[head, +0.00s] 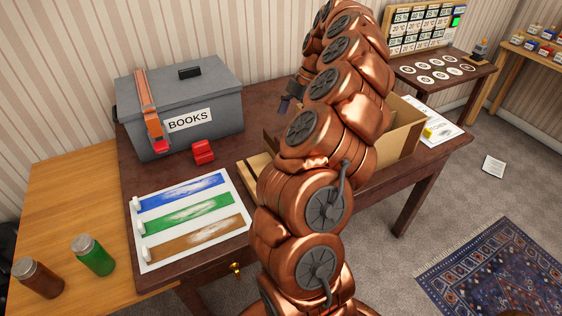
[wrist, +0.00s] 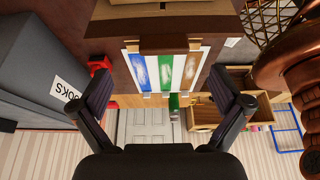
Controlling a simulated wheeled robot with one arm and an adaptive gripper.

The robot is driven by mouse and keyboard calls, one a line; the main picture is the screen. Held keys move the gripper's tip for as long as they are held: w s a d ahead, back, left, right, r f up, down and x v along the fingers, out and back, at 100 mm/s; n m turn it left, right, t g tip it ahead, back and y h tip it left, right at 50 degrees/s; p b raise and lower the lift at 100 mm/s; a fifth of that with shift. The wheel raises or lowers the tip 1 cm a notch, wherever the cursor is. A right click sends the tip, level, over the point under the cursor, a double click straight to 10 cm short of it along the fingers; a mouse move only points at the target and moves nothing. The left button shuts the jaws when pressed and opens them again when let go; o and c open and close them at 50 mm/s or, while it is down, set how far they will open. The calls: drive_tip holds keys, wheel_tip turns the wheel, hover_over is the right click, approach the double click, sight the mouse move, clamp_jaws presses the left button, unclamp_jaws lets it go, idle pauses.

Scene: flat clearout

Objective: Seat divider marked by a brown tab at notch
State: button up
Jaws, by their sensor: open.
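My gripper (head: 290,98) is mostly hidden behind my copper arm in the head view. In the wrist view my gripper (wrist: 161,74) is open, its dark fingers wide apart with nothing between them. An open cardboard box (head: 406,137) stands on the dark table behind my arm, which hides most of it. A cardboard edge (wrist: 165,23) also shows at the top of the wrist view. I cannot make out a divider, a brown tab or a notch. A sheet with blue, green and brown stripes (head: 192,216) lies on the table.
A grey BOOKS box (head: 215,84) with an orange strap stands at the back left, a red object (head: 203,151) before it. A brown bottle (head: 37,278) and green bottle (head: 92,255) stand on the lighter table. A paper with something yellow (head: 431,130) lies right of the cardboard box.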

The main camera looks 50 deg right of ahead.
drive_tip(key=shift+a+p+x, duration=0.2)
drive_tip(key=shift+p+x, duration=0.4)
drive_tip(key=shift+x, duration=1.3)
drive_tip(key=shift+a+p+x, duration=0.2)
drive_tip(key=shift+p+x, duration=0.35)
drive_tip(key=shift+x, duration=1.3)
drive_tip(key=shift+s+r, duration=0.1)
drive_tip(key=shift+c, duration=0.2)
drive_tip(key=c, duration=1.4)
